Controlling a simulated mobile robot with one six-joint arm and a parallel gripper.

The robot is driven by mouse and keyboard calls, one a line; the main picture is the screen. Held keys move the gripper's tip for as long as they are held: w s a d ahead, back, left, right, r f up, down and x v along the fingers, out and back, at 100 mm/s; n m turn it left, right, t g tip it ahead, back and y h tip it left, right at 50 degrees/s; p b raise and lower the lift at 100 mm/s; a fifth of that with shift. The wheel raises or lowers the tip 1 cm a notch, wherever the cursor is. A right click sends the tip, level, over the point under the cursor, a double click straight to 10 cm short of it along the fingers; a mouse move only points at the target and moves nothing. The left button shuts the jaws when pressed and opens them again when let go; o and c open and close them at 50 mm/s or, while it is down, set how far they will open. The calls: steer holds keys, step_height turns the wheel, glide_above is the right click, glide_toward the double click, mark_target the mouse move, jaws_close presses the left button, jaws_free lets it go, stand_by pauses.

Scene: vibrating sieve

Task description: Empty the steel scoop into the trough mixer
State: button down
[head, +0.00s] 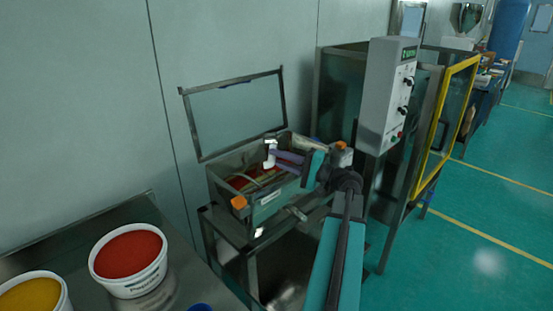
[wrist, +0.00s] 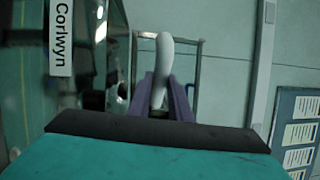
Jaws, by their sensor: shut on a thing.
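The trough mixer (head: 275,207) is a grey steel trough on a stand, with its framed lid (head: 236,112) raised behind it. Red material and pale bars show inside the trough. My gripper (head: 273,157) is over the trough, its purple fingers shut on a white handle, which I take to be that of the steel scoop (head: 269,147). In the wrist view the handle (wrist: 162,70) stands up between the fingers (wrist: 161,100). The scoop's bowl cannot be made out in either view, so I cannot tell its tilt or whether it holds anything.
A tub of red powder (head: 135,287) and a tub of yellow powder (head: 62,300) stand on the steel table (head: 118,228) at lower left. A grey control box (head: 378,100) and a yellow-framed guard door (head: 432,130) stand close on the right. Green floor (head: 500,235) is open beyond.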

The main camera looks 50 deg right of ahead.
steer(key=shift+r, duration=0.2)
steer(key=r+n+g+h+p, duration=0.1)
steer(key=g+p, duration=0.1)
steer(key=p, duration=0.2)
steer(key=w+a+r+n+g+h+p, duration=0.1)
steer(key=g+p, duration=0.2)
steer(key=p, duration=0.1)
steer(key=r+n+g+h+p, duration=0.1)
steer(key=g+p, duration=0.2)
steer(key=p, duration=0.1)
steer(key=shift+w+a+r+h, duration=0.3)
steer(key=shift+w+r, duration=0.1)
steer(key=g+p, duration=0.1)
steer(key=g+h+p, duration=0.1)
steer(key=g+p, duration=0.1)
steer(key=p, duration=0.1)
steer(key=shift+w+a+r+n+h, duration=0.2)
steer(key=shift+w+r+n+h, duration=0.05)
steer(key=shift+r+n+h, duration=0.15)
steer(key=g+h+p, duration=0.2)
steer(key=shift+w+a+r+n+g+p, duration=0.1)
steer(key=shift+w+r+n+g+p, duration=0.1)
steer(key=shift+n+g+p, duration=0.2)
stand_by(0.5)
